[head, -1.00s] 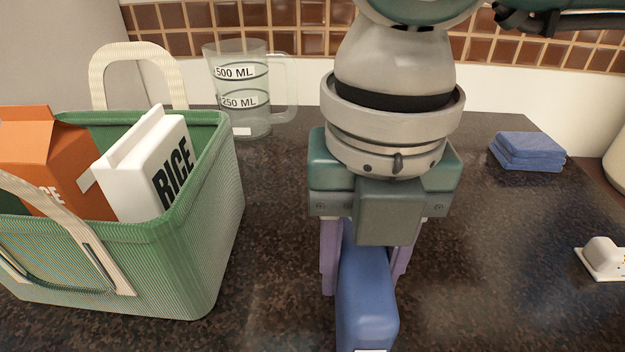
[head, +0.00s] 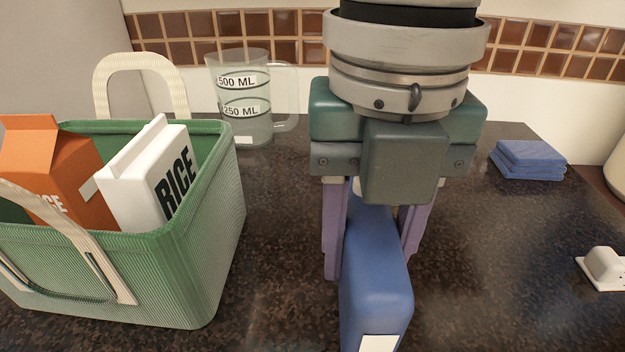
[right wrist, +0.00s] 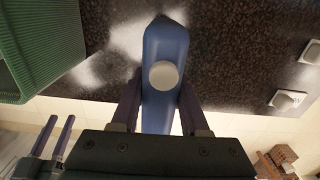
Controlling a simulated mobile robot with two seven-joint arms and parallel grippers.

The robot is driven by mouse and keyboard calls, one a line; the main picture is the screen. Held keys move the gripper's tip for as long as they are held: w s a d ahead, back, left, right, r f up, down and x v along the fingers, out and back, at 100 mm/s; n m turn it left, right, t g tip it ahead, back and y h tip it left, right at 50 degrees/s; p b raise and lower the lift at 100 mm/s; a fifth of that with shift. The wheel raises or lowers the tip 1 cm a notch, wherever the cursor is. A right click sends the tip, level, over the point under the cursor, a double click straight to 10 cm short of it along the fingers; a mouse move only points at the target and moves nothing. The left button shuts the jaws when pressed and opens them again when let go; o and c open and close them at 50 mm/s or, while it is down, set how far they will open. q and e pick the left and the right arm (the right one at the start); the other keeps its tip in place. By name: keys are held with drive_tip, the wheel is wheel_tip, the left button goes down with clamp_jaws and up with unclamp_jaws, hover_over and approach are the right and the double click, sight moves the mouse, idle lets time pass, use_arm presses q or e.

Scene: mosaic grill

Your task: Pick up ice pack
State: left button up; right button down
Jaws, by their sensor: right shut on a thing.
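The ice pack is a blue slab (head: 376,275) with a white label, seen in the lower middle of the head view. In the right wrist view the ice pack (right wrist: 160,45) shows a round white cap. My right gripper (head: 372,262) comes from above with its two purple fingers on either side of the ice pack, shut on it. The fingers also show in the right wrist view (right wrist: 158,110). The ice pack is held upright; its lower end is cut off in the head view. My left gripper is not seen in the head view.
A green basket (head: 215,245) with an orange carton (head: 50,175) and a white rice box (head: 150,185) stands left. A clear measuring jug (head: 243,110) is behind. A folded blue cloth (head: 528,160) and a white switch-like item (head: 604,267) lie right on the dark counter (head: 480,270).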

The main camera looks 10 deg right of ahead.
wheel_tip(320, 180, up, 16)
drive_tip(key=w+d+r+m+p, duration=0.1)
drive_tip(key=d+r+m+p, duration=0.25)
drive_tip(key=m, duration=0.75)
drive_tip(key=d+r+m+p, duration=0.25)
drive_tip(key=m+p, duration=0.25)
drive_tip(key=m, duration=0.6)
drive_tip(key=w+d+r+m+p, duration=0.15)
drive_tip(key=r+m+p, duration=0.3)
drive_tip(key=m, duration=0.65)
drive_tip(key=s+r+p, duration=0.3)
drive_tip(key=r+p, duration=1.4)
drive_tip(key=p, duration=0.1)
drive_tip(key=s+r+p, duration=0.3)
drive_tip(key=r+p, duration=1.4)
drive_tip(key=p, duration=0.2)
drive_tip(key=shift+d+r, duration=0.25)
drive_tip(key=shift+r, duration=0.1)
